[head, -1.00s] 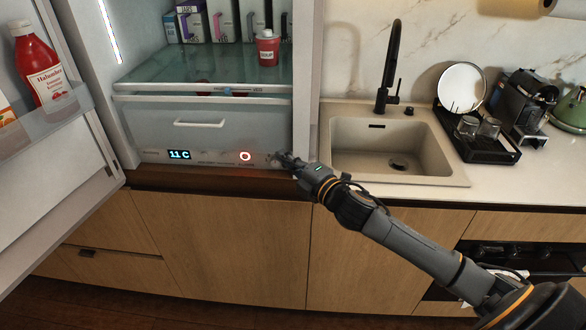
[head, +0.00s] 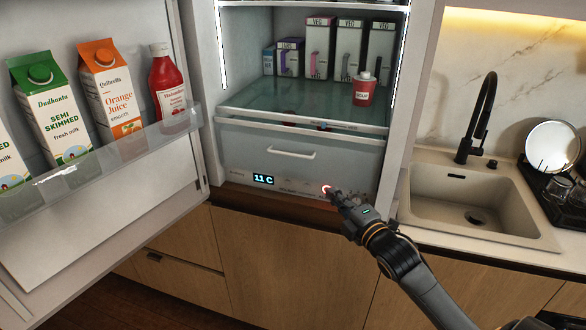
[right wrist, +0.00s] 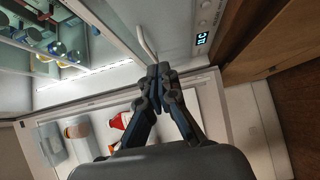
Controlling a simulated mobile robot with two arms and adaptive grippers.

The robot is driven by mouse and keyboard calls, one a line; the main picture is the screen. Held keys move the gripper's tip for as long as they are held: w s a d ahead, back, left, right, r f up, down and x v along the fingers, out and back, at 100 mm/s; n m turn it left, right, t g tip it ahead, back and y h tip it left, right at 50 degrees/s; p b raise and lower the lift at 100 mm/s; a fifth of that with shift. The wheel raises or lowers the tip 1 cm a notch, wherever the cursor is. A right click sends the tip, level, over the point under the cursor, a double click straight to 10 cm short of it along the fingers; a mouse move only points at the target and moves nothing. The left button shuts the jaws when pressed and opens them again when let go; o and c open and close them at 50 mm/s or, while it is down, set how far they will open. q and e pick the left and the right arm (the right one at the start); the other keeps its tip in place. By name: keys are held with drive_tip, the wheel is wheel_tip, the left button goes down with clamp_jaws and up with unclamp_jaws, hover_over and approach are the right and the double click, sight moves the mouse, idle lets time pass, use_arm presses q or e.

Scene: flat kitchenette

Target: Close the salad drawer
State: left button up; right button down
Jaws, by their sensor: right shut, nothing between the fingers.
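The salad drawer (head: 250,155) is the pale, see-through box low in the open fridge, with a white bar handle (head: 291,154) on its front. A narrow gap shows between its top rim and the glass shelf above; how far out it stands is hard to tell. My right gripper (head: 335,194) is shut and empty, below and right of the handle, in front of the lit panel. In the right wrist view its fingertips (right wrist: 160,72) point toward the fridge, with the handle (right wrist: 147,42) just beyond them and apart. My left gripper is not in view.
The fridge door (head: 100,190) stands open at the left, its shelf holding cartons and a ketchup bottle (head: 168,82). A panel reading 11 C (head: 264,180) lies under the drawer. A sink (head: 465,200) is at the right.

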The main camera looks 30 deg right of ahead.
drive_tip(key=p, duration=0.2)
approach(313, 162)
drive_tip(key=a, duration=0.3)
drive_tip(key=w, duration=0.1)
drive_tip(key=w+d+p, duration=0.1)
drive_tip(key=w, duration=0.1)
drive_tip(key=w+d, duration=0.1)
drive_tip(key=shift+w+d+r, duration=0.15)
drive_tip(key=shift+w+r, duration=0.05)
drive_tip(key=shift+w, duration=0.2)
drive_tip(key=shift+w+d+f+p, duration=0.1)
drive_tip(key=shift+w+d+p, duration=0.35)
drive_tip(key=shift+d, duration=0.2)
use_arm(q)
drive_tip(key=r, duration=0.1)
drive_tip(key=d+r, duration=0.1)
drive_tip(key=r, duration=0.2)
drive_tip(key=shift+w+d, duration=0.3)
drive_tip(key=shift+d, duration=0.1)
